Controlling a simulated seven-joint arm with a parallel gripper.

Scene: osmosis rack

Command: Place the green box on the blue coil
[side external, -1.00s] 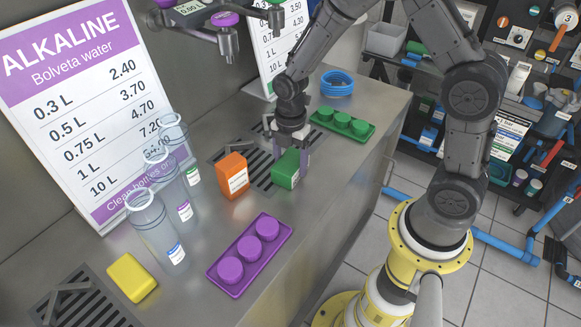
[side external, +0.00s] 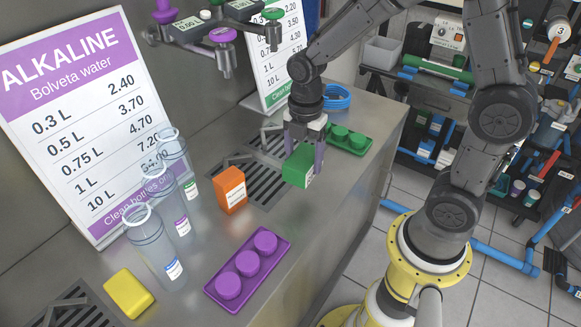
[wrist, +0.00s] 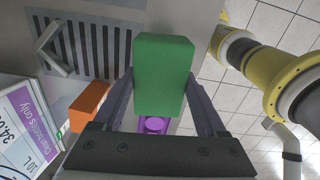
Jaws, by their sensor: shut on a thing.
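The green box (side external: 299,167) is held between the fingers of my gripper (side external: 306,142) and hangs above the counter near its front edge. In the wrist view the green box (wrist: 163,75) sits between both fingers of my gripper (wrist: 160,100). The blue coil (side external: 337,96) lies flat at the far end of the counter, behind my gripper and partly hidden by it. It does not show in the wrist view.
A green tray with round caps (side external: 347,140) lies between the box and the coil's end. An orange box (side external: 231,190), purple tray (side external: 272,271), yellow box (side external: 129,293) and several clear bottles (side external: 158,244) stand nearer. A drain grille (side external: 262,184) is beside the orange box.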

